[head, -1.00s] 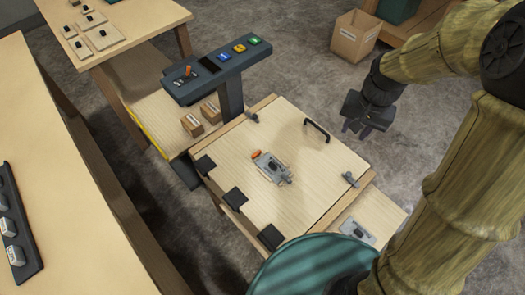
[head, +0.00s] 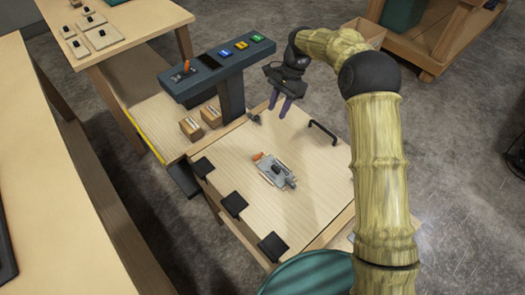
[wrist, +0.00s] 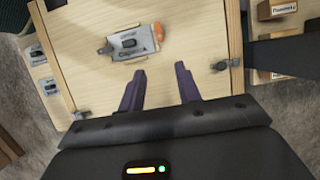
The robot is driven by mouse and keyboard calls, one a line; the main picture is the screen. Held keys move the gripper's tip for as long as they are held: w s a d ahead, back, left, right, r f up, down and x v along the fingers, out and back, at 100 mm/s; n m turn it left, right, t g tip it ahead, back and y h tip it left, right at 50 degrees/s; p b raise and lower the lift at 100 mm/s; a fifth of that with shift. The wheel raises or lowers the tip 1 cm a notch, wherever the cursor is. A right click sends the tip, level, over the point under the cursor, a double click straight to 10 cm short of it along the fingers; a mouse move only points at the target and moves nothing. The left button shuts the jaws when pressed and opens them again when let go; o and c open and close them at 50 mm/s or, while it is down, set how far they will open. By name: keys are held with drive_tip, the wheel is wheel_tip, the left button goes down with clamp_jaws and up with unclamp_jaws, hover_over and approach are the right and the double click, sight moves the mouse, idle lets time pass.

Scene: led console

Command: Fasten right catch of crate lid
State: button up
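The crate lid (head: 235,150) is a pale wooden panel lying flat and closed, with black hinges along its left edge and a black handle (head: 322,132) on the opposite side. One small grey catch (head: 254,117) sits at the lid's far corner; it shows at the right in the wrist view (wrist: 224,65). Another catch (wrist: 82,115) shows at the left in the wrist view; my arm hides it in the head view. My gripper (head: 281,104) is open and empty, its purple fingers pointing down above the lid's far side, to the right of the far catch. I cannot tell whether either catch is fastened.
A dark console post with coloured buttons (head: 220,68) stands close beyond the far catch, left of my gripper. Two small cardboard boxes (head: 211,115) sit beside it.

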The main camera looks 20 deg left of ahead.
sight(260, 154)
drive_tip(key=x, duration=1.7)
drive_tip(key=shift+a+f, duration=0.1)
drive_tip(key=shift+f, duration=0.05)
clamp_jaws()
